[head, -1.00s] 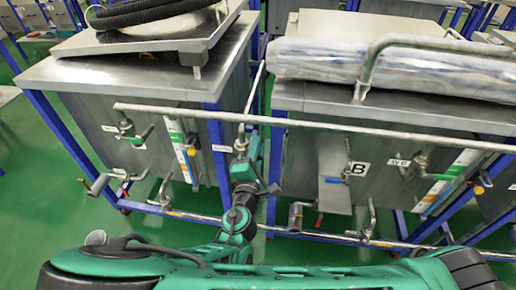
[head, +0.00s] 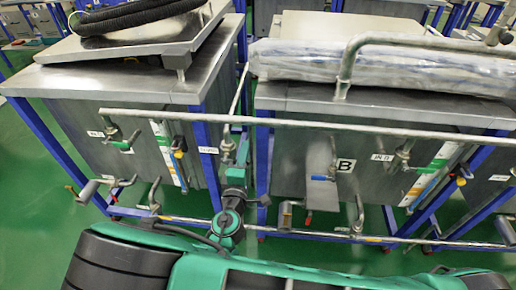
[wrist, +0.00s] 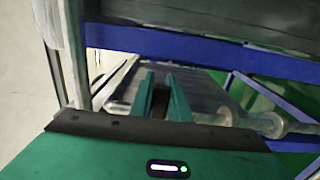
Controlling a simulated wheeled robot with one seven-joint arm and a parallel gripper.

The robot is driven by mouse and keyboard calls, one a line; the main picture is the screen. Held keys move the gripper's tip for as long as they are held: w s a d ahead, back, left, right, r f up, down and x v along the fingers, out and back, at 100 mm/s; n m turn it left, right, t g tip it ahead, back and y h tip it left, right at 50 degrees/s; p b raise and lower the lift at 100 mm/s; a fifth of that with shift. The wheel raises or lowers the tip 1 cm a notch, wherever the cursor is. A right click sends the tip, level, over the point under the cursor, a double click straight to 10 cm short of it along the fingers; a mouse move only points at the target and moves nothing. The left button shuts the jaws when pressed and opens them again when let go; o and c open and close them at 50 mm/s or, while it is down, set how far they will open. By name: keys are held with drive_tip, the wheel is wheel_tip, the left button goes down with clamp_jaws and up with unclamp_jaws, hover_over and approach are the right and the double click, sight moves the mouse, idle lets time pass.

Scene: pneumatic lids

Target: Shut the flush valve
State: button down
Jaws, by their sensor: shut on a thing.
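My gripper (head: 236,132) is between the two steel tanks, at the upright pipe beside the blue legs. A small white label (head: 208,150), too small to read surely, is just left of it. The flush valve itself is largely hidden behind my gripper in the head view. In the wrist view, my two green fingers (wrist: 161,92) stand close together with a dark thing between them. They are shut on it, and it appears to be the valve's handle, though its shape and angle are unclear.
A long pipe (head: 310,125) runs across both tank fronts. A green-handled valve (head: 122,144) is on the left tank, a blue-handled one (head: 322,178) is by the B label (head: 346,165). A lower pipe (head: 300,232) runs near the floor.

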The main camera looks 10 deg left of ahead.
drive_tip(key=shift+s+f, duration=0.15)
drive_tip(key=shift+f, duration=0.15)
drive_tip(key=c, duration=1.7)
unclamp_jaws()
drive_tip(key=shift+r, duration=0.1)
drive_tip(key=shift+s, duration=0.1)
drive_tip(key=s, duration=1)
drive_tip(key=shift+s, duration=0.25)
